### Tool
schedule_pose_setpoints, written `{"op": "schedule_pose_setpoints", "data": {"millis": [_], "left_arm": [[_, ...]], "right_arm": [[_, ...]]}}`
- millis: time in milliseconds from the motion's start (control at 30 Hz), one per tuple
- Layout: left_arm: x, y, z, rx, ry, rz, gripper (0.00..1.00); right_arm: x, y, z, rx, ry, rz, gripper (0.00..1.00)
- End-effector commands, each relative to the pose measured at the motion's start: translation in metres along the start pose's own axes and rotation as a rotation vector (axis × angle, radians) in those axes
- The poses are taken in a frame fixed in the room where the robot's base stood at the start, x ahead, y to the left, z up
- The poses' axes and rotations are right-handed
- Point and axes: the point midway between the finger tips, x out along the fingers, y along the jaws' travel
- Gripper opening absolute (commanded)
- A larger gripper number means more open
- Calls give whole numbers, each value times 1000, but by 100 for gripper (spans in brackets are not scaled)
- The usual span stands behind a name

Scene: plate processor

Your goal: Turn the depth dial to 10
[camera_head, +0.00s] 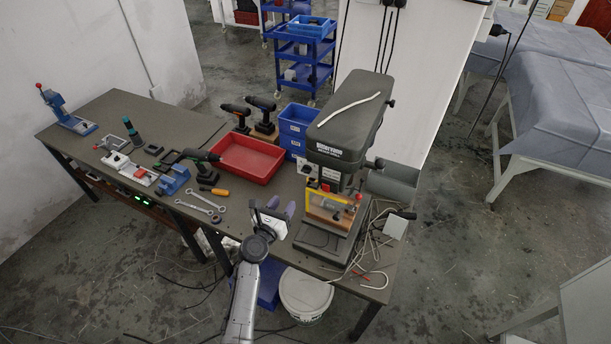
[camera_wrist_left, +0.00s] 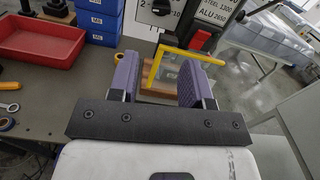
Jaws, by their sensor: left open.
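The drill press (camera_head: 345,125) stands at the right end of the workbench. A white dial panel (camera_head: 306,168) is on its front left side. In the left wrist view the dial (camera_wrist_left: 161,8) shows as a dark knob on the white panel, cut off by the top edge. A number 2 is readable beside it, but the knob's setting is not clear. My left gripper (camera_head: 281,207) is open and empty, in front of the press and apart from the dial. Its purple finger pads (camera_wrist_left: 160,75) point toward the press, below the dial in the wrist view. My right gripper is not in view.
A yellow guard frame (camera_head: 328,194) and a red-knobbed clamp stand under the drill head. A red tray (camera_head: 245,158) and blue bins (camera_head: 297,130) lie left of the press. Spanners and cordless drills are farther left. Loose cables lie on the right.

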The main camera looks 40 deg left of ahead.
Motion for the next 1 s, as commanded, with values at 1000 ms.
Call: {"op": "schedule_pose_setpoints", "data": {"millis": [1000], "left_arm": [[129, -1, -3, -75, 1, -4, 45]], "right_arm": [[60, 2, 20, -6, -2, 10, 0]]}}
